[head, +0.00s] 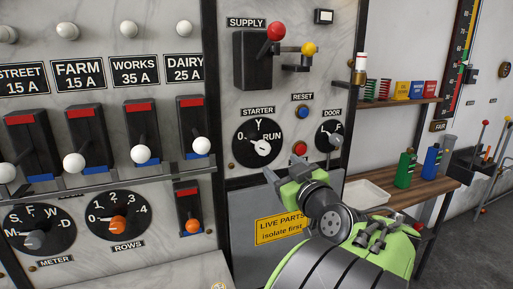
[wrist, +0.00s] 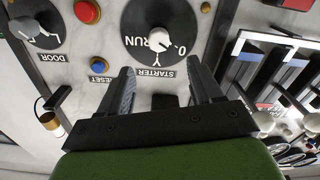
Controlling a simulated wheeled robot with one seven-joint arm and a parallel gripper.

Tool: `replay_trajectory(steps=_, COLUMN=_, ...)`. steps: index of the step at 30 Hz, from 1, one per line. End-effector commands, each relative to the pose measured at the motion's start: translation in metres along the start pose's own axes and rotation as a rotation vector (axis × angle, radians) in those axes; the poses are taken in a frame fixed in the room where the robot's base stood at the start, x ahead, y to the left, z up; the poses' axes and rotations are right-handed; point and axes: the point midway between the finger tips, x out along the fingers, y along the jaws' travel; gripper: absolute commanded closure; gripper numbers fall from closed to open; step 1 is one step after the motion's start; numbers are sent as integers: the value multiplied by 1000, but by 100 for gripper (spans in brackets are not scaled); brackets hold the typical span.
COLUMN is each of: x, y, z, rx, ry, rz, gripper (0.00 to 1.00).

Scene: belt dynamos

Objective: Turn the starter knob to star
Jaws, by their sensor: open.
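The starter dial (head: 243,157) is a black disc marked 0 at left, Y at top and RUN at right. Its white knob (head: 262,148) seems to point towards 0. In the wrist view, which is upside down, the knob (wrist: 157,39) sits just beyond my fingertips, between their lines. My gripper (head: 283,172) is open and empty, just below the dial in the head view. Its two dark fingers (wrist: 160,70) are spread and do not visibly touch the knob.
A red button (head: 300,148), a blue reset button (head: 302,112) and the door dial (head: 329,135) are right of the starter. The supply lever (head: 276,32) is above. White-balled levers (head: 141,154) stand out at left. A yellow warning plate (head: 281,228) is below.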

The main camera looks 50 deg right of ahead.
Motion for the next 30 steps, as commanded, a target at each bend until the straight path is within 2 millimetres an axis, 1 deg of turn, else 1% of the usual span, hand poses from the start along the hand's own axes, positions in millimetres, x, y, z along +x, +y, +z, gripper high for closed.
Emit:
replay_trajectory(steps=1, x=14, y=0, z=-2, rx=2, ry=-2, rz=-6, gripper=35)
replay_trajectory(steps=9, x=83, y=-1, z=-3, rx=2, ry=-1, rz=-5, gripper=35)
replay_trajectory(steps=12, x=104, y=-1, z=-3, rx=2, ry=0, rz=-4, gripper=35)
replay_trajectory(steps=15, x=118, y=-1, z=-2, rx=2, ry=-2, rz=-3, gripper=35)
replay_trajectory(steps=18, x=126, y=0, z=-1, rx=2, ry=-2, rz=-1, gripper=35)
replay_trajectory(steps=25, x=127, y=0, z=0, rx=2, ry=-2, rz=0, gripper=35)
replay_trajectory(steps=26, x=127, y=0, z=0, rx=2, ry=-2, rz=0, gripper=37)
replay_trajectory(steps=30, x=126, y=0, z=0, rx=2, ry=-2, rz=0, gripper=58)
